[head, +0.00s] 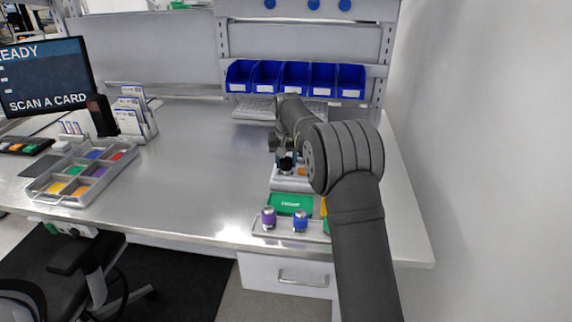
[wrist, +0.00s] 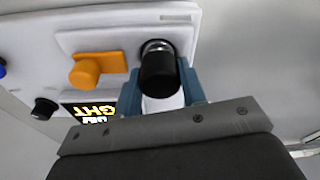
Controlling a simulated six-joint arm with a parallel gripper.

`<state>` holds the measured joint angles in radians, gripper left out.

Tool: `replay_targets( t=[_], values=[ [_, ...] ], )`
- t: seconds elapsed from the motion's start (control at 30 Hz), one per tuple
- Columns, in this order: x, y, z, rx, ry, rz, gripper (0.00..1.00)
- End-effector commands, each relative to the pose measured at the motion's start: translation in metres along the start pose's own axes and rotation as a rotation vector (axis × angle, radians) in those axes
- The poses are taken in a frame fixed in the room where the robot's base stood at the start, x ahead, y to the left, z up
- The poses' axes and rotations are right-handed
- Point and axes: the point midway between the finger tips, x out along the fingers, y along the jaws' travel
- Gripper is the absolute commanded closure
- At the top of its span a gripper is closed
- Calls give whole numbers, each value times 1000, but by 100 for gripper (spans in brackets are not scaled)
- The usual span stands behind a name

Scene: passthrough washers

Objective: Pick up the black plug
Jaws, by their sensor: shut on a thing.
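The black plug (wrist: 160,75) is in the middle of the wrist view, between the two blue fingers of my gripper (wrist: 161,88). The gripper is shut on it. A metallic collar shows at the plug's far end, against the white panel of a device (wrist: 188,22). I cannot tell whether the plug is still seated there or just clear of it. In the head view the plug (head: 286,164) shows as a small dark shape at my gripper (head: 284,156), over the pale device (head: 291,184). My arm hides part of the device.
An orange knob (wrist: 97,67) on an orange plate sits close beside the plug. A small black knob (wrist: 44,108) and a lit display (wrist: 88,110) are further left. The middle bench is clear.

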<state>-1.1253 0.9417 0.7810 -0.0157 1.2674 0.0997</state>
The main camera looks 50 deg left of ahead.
Motion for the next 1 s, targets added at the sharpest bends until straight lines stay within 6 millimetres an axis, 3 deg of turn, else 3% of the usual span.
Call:
replay_targets(
  t=[0.23,0.43,0.8,1.0],
  values=[
    [-12,0,-3,0,3,-1,92],
    [-44,0,-8,-1,3,-1,92],
    [-95,74,23,2,0,0,92],
    [-112,97,33,1,-1,0,92]
  ],
)
